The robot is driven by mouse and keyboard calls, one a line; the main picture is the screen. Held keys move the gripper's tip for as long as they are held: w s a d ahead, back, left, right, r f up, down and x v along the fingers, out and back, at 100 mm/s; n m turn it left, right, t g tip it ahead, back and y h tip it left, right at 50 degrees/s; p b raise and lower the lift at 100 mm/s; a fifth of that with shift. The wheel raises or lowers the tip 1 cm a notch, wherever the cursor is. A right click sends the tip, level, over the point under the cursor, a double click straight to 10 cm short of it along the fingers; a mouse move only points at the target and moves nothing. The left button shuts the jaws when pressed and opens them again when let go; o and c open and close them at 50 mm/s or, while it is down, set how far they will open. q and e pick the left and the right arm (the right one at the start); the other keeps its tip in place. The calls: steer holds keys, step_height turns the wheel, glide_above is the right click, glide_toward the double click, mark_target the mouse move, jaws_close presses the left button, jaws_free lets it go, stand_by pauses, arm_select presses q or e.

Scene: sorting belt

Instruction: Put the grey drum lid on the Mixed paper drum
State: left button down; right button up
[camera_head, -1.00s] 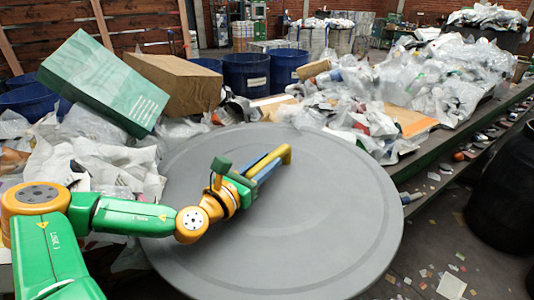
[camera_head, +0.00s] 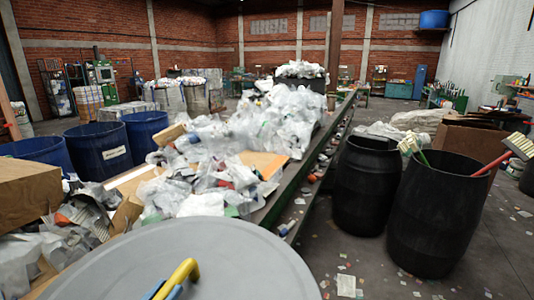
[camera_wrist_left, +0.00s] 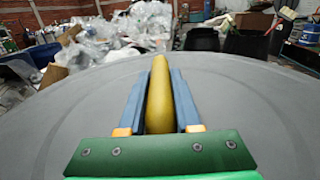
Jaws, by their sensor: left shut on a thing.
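The large round grey drum lid (camera_head: 240,262) fills the bottom left of the head view, cut off by the lower edge. Its yellow handle (camera_head: 184,279) stands up from it. My left gripper (camera_head: 168,291) shows only its blue fingertips there, at the handle. In the left wrist view both blue fingers (camera_wrist_left: 160,100) lie along the two sides of the yellow handle, shut on it, with the lid (camera_wrist_left: 245,110) spread out below. Blue drums (camera_head: 97,150) stand at the left; one has a white label (camera_head: 115,153) too small to read. I cannot tell which drum is Mixed paper.
Two open black drums, one (camera_head: 368,190) beside the belt and one (camera_head: 435,215) holding brushes, stand on the right. The belt edge (camera_head: 300,175) runs away past a heap of plastic (camera_head: 265,125). A cardboard box (camera_head: 28,195) is at the left. Littered floor lies between.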

arm_select(q)
steer(key=d+h, duration=0.1)
steer(key=d+f+m+h, duration=0.1)
steer(key=d+f+m+g+h, duration=0.1)
steer(key=shift+s+b, duration=0.3)
steer(key=s+d+f+m+g+h, duration=0.1)
steer(key=h, duration=0.1)
steer(key=s+d+f+m+g+h+b, duration=0.1)
steer(key=m+h, duration=0.1)
steer(key=shift+s+d+g, duration=0.3)
steer(key=shift+s+d, duration=0.05)
steer(key=shift+s, duration=0.05)
steer(key=s+m+g+h, duration=0.1)
steer(key=s+g+h+b, duration=0.1)
steer(key=s, duration=0.1)
steer(key=s+m+g, duration=0.1)
steer(key=s, duration=0.1)
steer(key=shift+s+a+f+m+h+b, duration=0.1)
steer(key=shift+s+a+m+h+b, duration=0.2)
steer(key=shift+a+h, duration=0.1)
steer(key=shift+s+a+r+h, duration=0.2)
steer(key=shift+s+r+h, duration=0.1)
steer(key=shift+s, duration=0.1)
steer(key=shift+w+d+f, duration=0.15)
steer(key=shift+d+f, duration=0.05)
steer(key=shift+f, duration=0.05)
steer(key=shift+w, duration=0.1)
